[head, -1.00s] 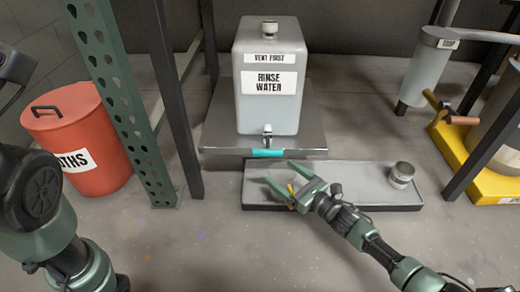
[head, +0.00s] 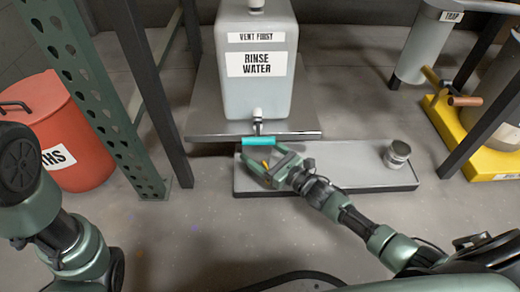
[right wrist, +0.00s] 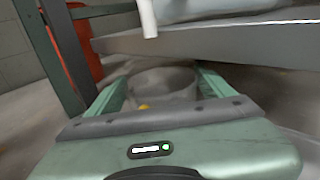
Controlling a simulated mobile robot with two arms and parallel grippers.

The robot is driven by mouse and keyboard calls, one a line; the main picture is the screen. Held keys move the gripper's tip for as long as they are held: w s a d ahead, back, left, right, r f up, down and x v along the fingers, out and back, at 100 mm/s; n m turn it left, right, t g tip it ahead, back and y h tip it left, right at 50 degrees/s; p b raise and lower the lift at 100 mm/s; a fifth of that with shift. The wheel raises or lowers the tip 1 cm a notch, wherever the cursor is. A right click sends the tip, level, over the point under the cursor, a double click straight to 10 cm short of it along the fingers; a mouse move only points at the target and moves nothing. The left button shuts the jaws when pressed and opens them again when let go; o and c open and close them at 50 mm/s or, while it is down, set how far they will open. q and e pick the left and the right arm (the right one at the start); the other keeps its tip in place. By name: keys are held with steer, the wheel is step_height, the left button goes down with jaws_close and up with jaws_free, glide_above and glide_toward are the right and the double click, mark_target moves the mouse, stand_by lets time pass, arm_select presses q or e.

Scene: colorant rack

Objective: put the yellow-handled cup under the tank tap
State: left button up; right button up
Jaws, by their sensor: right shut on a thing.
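The tank (head: 257,95), labelled RINSE WATER, stands on a metal shelf with its tap (head: 257,120) at the front. A white spout shows in the right wrist view (right wrist: 147,18), above and beyond the fingers. My right gripper (head: 264,165) is shut on the yellow-handled cup, just below and in front of the shelf edge. In the head view only the yellow handle (head: 266,164) shows clearly. In the right wrist view the grey round cup (right wrist: 163,82) lies between the fingers, blurred. My left arm is at the left; its gripper is out of view.
A red bin (head: 65,125) and rack posts (head: 155,95) stand left.

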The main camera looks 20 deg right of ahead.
steer(key=o, duration=1.3)
steer(key=shift+c, duration=0.2)
steer(key=shift+r+p, duration=0.2)
steer(key=shift+p, duration=0.1)
steer(key=p+v, duration=0.5)
steer(key=v, duration=0.7)
